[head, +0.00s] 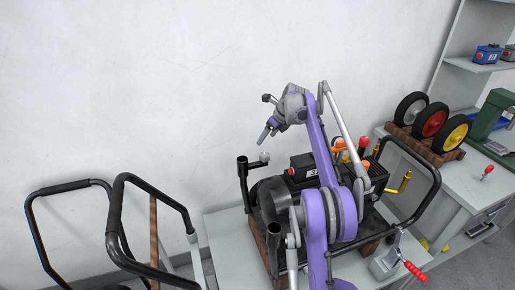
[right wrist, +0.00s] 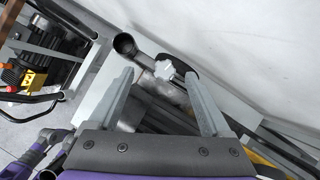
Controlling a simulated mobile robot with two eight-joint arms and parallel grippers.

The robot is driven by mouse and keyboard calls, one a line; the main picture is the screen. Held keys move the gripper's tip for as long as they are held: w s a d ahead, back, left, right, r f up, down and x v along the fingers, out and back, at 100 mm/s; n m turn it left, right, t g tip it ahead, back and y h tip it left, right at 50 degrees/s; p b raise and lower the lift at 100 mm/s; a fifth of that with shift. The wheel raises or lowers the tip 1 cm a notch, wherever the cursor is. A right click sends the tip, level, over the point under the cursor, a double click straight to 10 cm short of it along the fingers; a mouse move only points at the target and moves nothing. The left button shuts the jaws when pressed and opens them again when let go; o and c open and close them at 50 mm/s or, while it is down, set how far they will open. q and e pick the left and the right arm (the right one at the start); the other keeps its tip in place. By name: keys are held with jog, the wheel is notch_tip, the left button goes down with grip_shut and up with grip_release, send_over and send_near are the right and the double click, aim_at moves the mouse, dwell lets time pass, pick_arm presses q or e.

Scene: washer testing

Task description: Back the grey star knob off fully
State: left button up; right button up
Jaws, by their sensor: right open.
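The grey star knob (head: 264,157) sits at the top of a black upright tube (head: 243,180) on the washer's frame. In the right wrist view the knob (right wrist: 164,70) lies between the two finger lines, beside the open tube end (right wrist: 125,43). My right gripper (head: 266,134) is above the knob in the head view, pointing down towards it. In the right wrist view my right gripper (right wrist: 160,76) is open, its fingers spread to either side of the knob with visible gaps. Contact is not visible. My left gripper is not in view.
The washer (head: 270,200) stands on a light table (head: 220,232), close to the wall. Black handle frames (head: 115,205) stand at left. At right are several wheels (head: 432,120) on a wooden rack and a red-handled tool (head: 414,271).

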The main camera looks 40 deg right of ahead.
aim_at(265, 155)
jog(key=shift+m+g, duration=0.3)
jog(key=shift+g, duration=0.3)
jog(key=x, duration=0.3)
jog(key=s+d+x, duration=0.1)
jog(key=x, duration=0.6)
jog(key=shift+s+d+f, duration=0.3)
jog(key=shift+d+f, duration=0.05)
jog(key=shift+f, duration=0.15)
grip_shut()
